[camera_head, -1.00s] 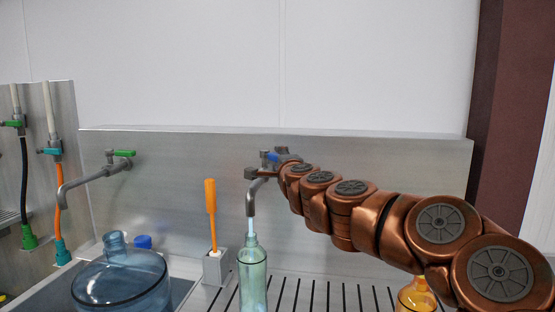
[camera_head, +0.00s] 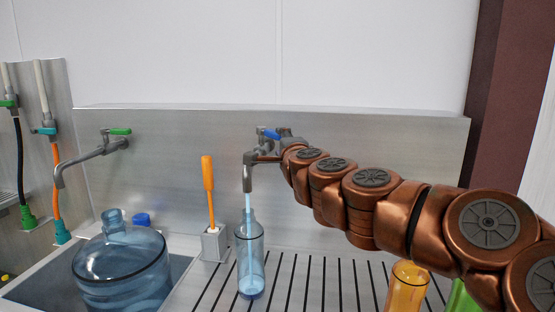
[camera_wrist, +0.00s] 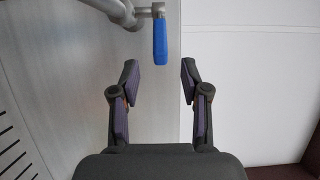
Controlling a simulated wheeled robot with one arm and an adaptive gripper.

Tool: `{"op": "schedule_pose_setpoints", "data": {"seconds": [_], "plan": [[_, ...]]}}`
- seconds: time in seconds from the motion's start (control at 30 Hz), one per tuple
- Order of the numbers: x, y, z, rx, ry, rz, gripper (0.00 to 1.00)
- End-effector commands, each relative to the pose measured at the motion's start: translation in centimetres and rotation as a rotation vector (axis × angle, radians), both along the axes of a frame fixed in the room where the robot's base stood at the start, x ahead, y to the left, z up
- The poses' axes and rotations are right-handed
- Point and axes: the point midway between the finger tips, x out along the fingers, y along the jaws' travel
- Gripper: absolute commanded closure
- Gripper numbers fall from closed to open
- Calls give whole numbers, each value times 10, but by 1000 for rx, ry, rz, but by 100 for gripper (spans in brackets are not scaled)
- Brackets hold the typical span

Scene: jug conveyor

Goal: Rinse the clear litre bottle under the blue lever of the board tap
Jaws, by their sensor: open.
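The clear bottle (camera_head: 251,262) stands upright on the slatted drainboard, under the spout of the board tap (camera_head: 248,178). It looks bluish, and a thin pale stream runs from the spout into its neck. The tap's blue lever (camera_head: 270,134) is on top of the tap; it also shows in the wrist view (camera_wrist: 160,40). My gripper (camera_wrist: 160,76) is open and empty, with the lever just beyond the gap between its fingertips, apparently not touched. In the head view my gripper is largely hidden behind my arm at the tap.
A big blue jug (camera_head: 122,268) stands in the sink at left, below a tap with a green lever (camera_head: 119,131). An orange-handled brush (camera_head: 208,175) stands in a holder (camera_head: 214,243). An orange bottle (camera_head: 407,288) and a green thing (camera_head: 462,299) are under my arm.

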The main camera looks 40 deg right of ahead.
Motion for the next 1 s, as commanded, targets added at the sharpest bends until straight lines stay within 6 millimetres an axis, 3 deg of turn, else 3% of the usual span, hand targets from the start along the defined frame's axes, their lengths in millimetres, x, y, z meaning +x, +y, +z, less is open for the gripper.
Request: {"op": "schedule_pose_setpoints", "data": {"seconds": [0.47,0.57,0.77,1.0], "plan": [[0,0,0,0,0,0,54],[0,0,0,0,0,0,46],[1,-2,-1,-16,4,3,46],[9,-28,-1,-281,71,59,46]]}}
